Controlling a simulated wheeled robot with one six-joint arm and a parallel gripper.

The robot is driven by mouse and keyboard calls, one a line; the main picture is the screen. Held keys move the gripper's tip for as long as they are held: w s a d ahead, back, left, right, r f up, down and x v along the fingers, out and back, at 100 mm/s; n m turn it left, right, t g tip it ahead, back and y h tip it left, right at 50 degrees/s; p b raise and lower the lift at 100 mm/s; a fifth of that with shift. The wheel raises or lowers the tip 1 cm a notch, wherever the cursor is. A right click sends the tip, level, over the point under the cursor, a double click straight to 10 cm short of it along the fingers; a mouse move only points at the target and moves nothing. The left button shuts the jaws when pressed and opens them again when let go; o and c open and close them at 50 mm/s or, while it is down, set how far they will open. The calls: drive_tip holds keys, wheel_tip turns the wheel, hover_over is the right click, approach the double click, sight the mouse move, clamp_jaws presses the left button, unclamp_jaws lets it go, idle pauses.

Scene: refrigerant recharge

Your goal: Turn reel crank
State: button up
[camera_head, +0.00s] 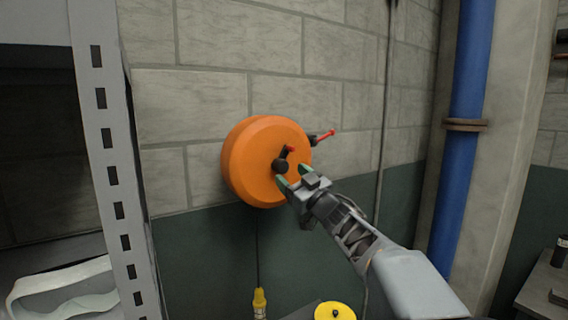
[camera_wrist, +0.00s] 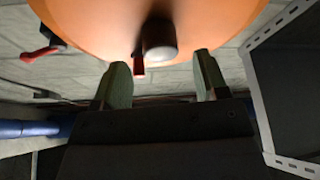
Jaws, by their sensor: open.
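The orange reel (camera_head: 250,160) is a round drum mounted on the block wall. A dark crank (camera_head: 286,154) with a red end sits on its face, beside a round black knob (camera_head: 280,166). In the wrist view, the black knob (camera_wrist: 159,40) is ahead of and between the fingertips, with a red piece to its left. My gripper (camera_head: 290,174) is open, just in front of the knob at the reel's lower right. In the wrist view my gripper (camera_wrist: 157,72) has its two greenish fingers apart with nothing between them. I cannot tell whether a finger touches the knob.
A red lever (camera_head: 324,136) on a black fitting sticks out right of the reel. A grey perforated shelf post (camera_head: 108,150) stands at left. A blue pipe (camera_head: 462,140) runs up the wall at right. A yellow disc (camera_head: 335,311) and yellow tool (camera_head: 259,303) are below.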

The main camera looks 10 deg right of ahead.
sight(284, 168)
drive_tip(key=shift+p+x, duration=0.55)
drive_tip(key=shift+x, duration=1.45)
drive_tip(key=shift+c, duration=0.2)
drive_tip(key=shift+s, duration=0.1)
drive_tip(key=c, duration=0.9)
